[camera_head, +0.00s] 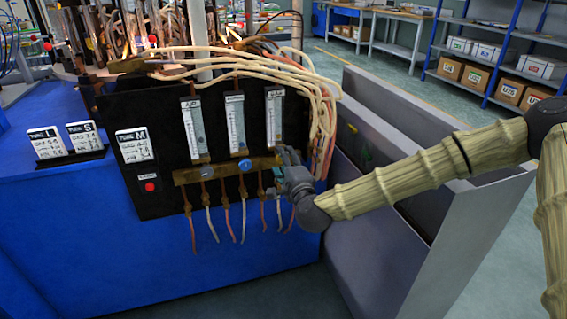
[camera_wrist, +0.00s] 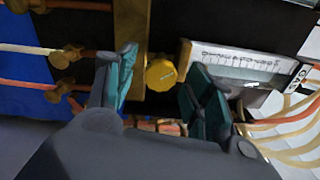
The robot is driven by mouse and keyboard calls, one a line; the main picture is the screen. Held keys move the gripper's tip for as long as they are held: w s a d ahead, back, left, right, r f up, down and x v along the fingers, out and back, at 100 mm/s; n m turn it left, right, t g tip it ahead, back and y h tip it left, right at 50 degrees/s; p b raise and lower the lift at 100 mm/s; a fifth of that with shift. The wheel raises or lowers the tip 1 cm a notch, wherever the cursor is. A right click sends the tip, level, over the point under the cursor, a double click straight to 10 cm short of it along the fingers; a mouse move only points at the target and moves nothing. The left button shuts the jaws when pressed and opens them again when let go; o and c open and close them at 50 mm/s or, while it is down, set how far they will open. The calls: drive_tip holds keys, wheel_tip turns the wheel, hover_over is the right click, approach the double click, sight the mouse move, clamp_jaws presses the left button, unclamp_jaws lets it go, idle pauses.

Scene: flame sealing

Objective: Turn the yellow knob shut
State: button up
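The yellow knob (camera_wrist: 161,72) shows in the wrist view, on the brass bar below the flow meter marked GAS. My gripper (camera_wrist: 155,88) is open, with one teal-padded finger on each side of the knob. Gaps show between the knob and both fingers, so they do not appear to touch it. In the head view my gripper (camera_head: 283,172) is at the right end of the brass manifold (camera_head: 222,172). It hides the yellow knob there. The gas flow meter (camera_head: 274,117) stands just above my gripper.
Hoses (camera_head: 325,105) hang right of the black panel. Thin tubes hang below the manifold. A grey metal bin (camera_head: 440,230) stands under my arm.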

drive_tip(key=v, duration=1.2)
idle(0.5)
